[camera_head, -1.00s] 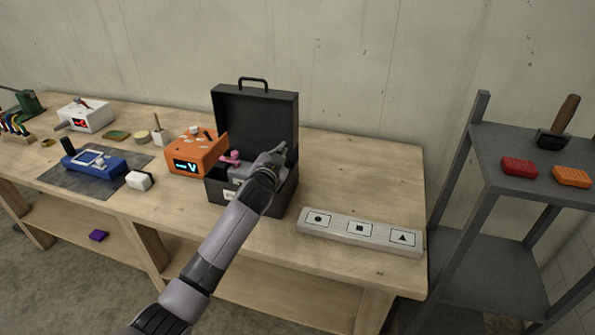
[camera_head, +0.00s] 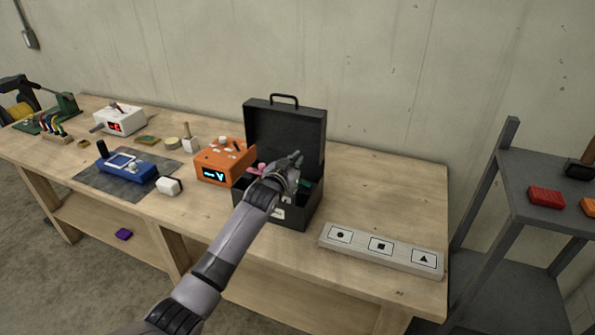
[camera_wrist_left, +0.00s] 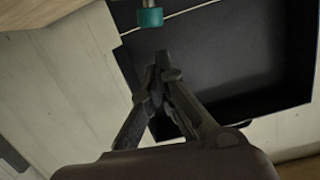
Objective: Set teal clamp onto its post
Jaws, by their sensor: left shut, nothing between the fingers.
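My left gripper (camera_head: 296,161) is at the open black toolbox (camera_head: 309,212), over its inside. In the left wrist view its fingertips (camera_wrist_left: 162,62) are together and empty. A small teal piece (camera_wrist_left: 149,18) shows at the top edge of that view, apart from the fingertips; I cannot tell whether it is the clamp. A dark teal-green bit (camera_head: 304,183) shows inside the toolbox, right of the gripper. I cannot make out a post for the clamp; the arm hides part of the toolbox inside. My right gripper is not in view.
An orange meter (camera_head: 222,163) stands just left of the toolbox, with a pink item (camera_head: 257,169) between. A grey board with symbols (camera_head: 380,248) lies to the right. A blue device (camera_head: 127,168) and coloured clips (camera_head: 54,127) are further left. The bench's right end is mostly clear.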

